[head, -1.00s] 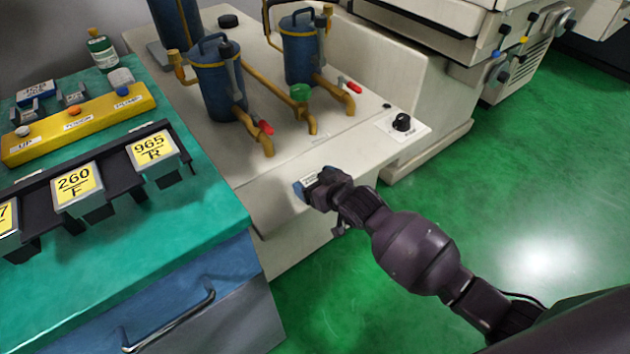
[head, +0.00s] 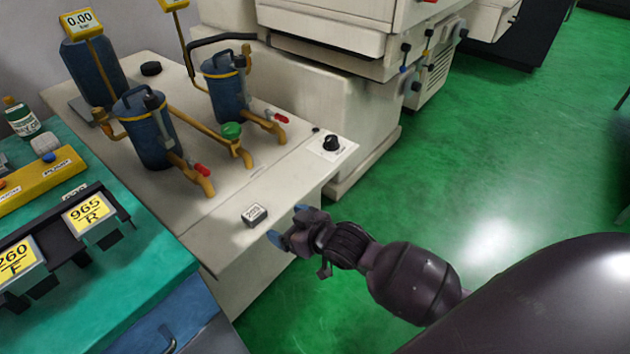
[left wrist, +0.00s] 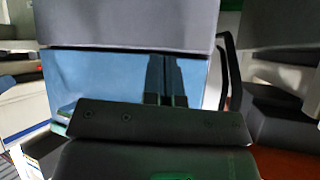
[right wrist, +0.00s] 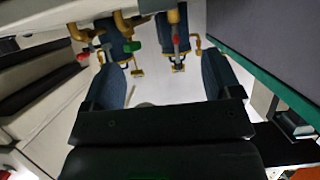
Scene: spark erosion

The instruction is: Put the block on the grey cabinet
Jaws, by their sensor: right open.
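The small grey block (head: 255,214) with a pale label lies on top of the pale grey cabinet (head: 205,235), close to its front edge. My right gripper (head: 287,226) is just to the right of the block, apart from it, over the cabinet's edge. Its blue fingertips are spread and nothing is between them. In the right wrist view the two fingers of my right gripper (right wrist: 166,80) stand wide apart; I cannot make out the block there. The body of my left gripper (left wrist: 155,122) shows in the left wrist view before a blue panel; its finger opening is unclear.
Blue canisters (head: 148,130) with yellow pipes and red-handled taps stand on the cabinet behind the block. A black knob (head: 332,143) is at its right corner. A teal bench (head: 140,275) with a rack of labelled blocks (head: 90,217) is at left. Green floor is clear at right.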

